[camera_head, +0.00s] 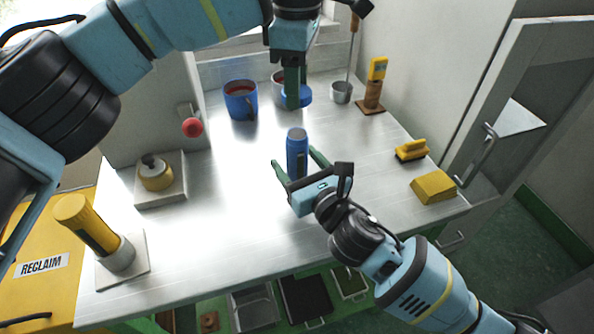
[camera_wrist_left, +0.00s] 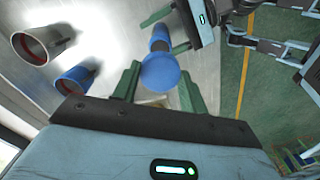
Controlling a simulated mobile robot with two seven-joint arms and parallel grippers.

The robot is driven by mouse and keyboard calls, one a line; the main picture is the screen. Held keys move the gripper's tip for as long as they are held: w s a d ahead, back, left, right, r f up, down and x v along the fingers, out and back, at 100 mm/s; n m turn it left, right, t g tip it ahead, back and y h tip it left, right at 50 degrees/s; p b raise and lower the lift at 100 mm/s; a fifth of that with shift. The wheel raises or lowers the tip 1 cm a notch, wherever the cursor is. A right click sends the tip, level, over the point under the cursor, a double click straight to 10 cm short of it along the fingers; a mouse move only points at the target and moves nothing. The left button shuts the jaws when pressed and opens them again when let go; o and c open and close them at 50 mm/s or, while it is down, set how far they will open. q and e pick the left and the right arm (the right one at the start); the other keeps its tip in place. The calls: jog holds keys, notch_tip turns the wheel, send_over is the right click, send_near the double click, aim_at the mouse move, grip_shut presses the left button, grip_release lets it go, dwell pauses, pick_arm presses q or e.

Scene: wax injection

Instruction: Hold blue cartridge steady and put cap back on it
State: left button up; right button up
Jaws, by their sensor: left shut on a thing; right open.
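The blue cartridge (camera_head: 297,147) stands upright near the middle of the metal table. It also shows beyond the cap in the left wrist view (camera_wrist_left: 159,36). My left gripper (camera_head: 292,98) is shut on the round blue cap (camera_wrist_left: 160,73) and holds it in the air, apart from the cartridge. The cap also shows below the fingers in the head view (camera_head: 304,98). My right gripper (camera_head: 299,166) is open, low at the cartridge, with its green fingers on either side of it. Whether a finger touches it I cannot tell.
A blue mug (camera_head: 241,100) and a grey mug (camera_wrist_left: 44,42) stand at the back. A ladle (camera_head: 341,92) and a yellow gauge (camera_head: 377,70) are at the back right. A yellow brush (camera_head: 411,150) and a yellow block (camera_head: 433,187) lie right. A yellow cylinder (camera_head: 88,226) stands front left.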

jog(key=shift+w+a, duration=0.15)
jog(key=shift+w, duration=0.2)
grip_shut()
pick_arm(q)
send_over(297, 134)
jog(key=shift+f, duration=2.45)
